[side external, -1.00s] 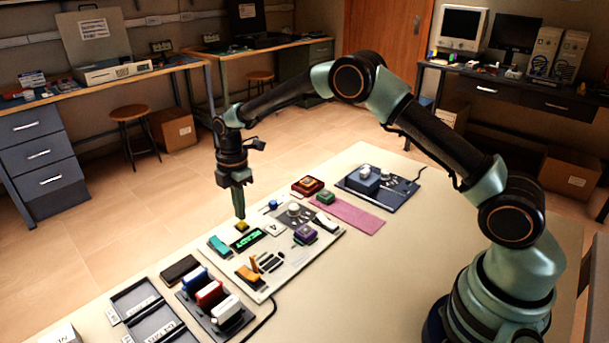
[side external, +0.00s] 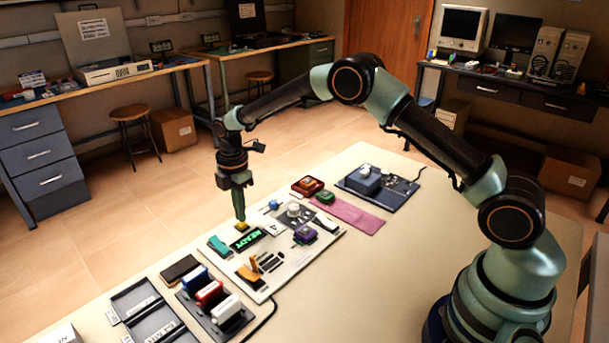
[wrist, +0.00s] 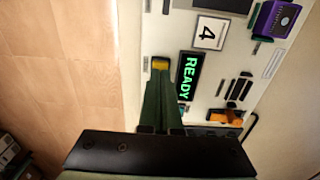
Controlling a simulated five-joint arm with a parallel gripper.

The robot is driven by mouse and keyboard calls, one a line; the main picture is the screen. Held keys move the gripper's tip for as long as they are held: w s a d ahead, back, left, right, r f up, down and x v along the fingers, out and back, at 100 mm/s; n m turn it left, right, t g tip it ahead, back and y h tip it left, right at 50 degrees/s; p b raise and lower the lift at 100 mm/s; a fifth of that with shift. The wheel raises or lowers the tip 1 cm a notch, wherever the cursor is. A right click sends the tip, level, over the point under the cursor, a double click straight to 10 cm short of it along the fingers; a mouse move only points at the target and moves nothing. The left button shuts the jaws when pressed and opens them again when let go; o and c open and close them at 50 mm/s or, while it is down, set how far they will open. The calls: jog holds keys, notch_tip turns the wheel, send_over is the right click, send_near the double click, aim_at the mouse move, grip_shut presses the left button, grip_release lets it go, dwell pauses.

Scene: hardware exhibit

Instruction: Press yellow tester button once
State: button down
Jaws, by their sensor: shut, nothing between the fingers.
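The tester is a white panel (side external: 315,240) on the table. Its yellow button (side external: 241,227) is small and sits near the panel's far left edge, beside a display (side external: 248,239) with green READY letters. My gripper (side external: 240,217) is shut and empty, pointing down with its tips at the yellow button. In the wrist view the yellow button (wrist: 160,63) shows just past the tips of my gripper (wrist: 161,74), partly covered by them. I cannot tell whether the tips touch it. The display (wrist: 189,76) reads READY there too.
A rack of coloured blocks (side external: 209,293) stands in front. A pink mat (side external: 358,217) and a blue device (side external: 363,180) lie behind.

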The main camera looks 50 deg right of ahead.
jog(key=shift+f, duration=0.75)
dwell(0.3)
jog(key=shift+r, duration=3.55)
